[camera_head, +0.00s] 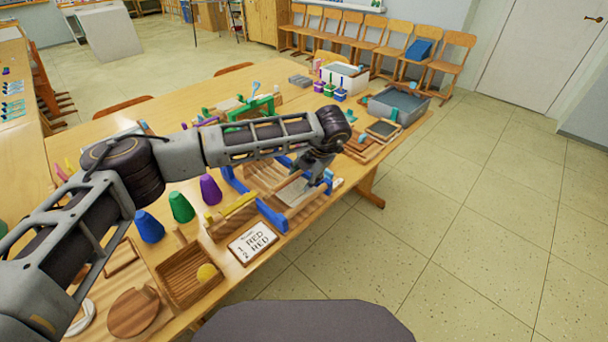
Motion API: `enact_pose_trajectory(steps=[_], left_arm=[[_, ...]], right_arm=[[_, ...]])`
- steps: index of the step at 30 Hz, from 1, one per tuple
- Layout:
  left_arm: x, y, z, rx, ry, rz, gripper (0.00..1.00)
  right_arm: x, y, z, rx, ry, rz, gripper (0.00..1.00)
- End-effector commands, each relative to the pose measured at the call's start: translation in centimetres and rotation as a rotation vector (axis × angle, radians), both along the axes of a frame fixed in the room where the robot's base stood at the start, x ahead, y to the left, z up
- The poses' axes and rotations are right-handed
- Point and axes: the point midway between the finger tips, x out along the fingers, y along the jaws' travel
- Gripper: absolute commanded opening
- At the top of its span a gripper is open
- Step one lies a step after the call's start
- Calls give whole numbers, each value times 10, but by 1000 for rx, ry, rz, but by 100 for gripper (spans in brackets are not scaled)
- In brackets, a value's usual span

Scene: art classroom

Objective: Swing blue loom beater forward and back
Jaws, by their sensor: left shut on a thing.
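A small wooden loom with a blue beater frame (272,215) stands near the front edge of the table (182,101). Blue bars show at its left, front and right, with pale woven threads between them. My left gripper (314,180) reaches over the loom from the left and is shut on the blue beater at its right side. The fingertips and the exact grip are partly hidden by the gripper's own body. My right gripper is not in view.
A blue cone (148,227), green cone (181,207) and purple cone (210,190) stand left of the loom. A grey bin (397,108) stands at the table's right end.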

Motion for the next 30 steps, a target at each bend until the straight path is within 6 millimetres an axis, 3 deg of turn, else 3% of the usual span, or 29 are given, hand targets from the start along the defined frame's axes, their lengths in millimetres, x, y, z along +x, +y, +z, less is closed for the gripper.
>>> enact_pose_trajectory(steps=[5, 11, 30], left_arm=[[-5, -4, -3, -3, 11, -8, 35], [-7, -7, 7, -5, 9, -8, 35], [-28, -27, 91, -2, 0, -4, 35]], right_arm=[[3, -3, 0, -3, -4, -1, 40], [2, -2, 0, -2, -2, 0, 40], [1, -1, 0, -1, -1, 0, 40]])
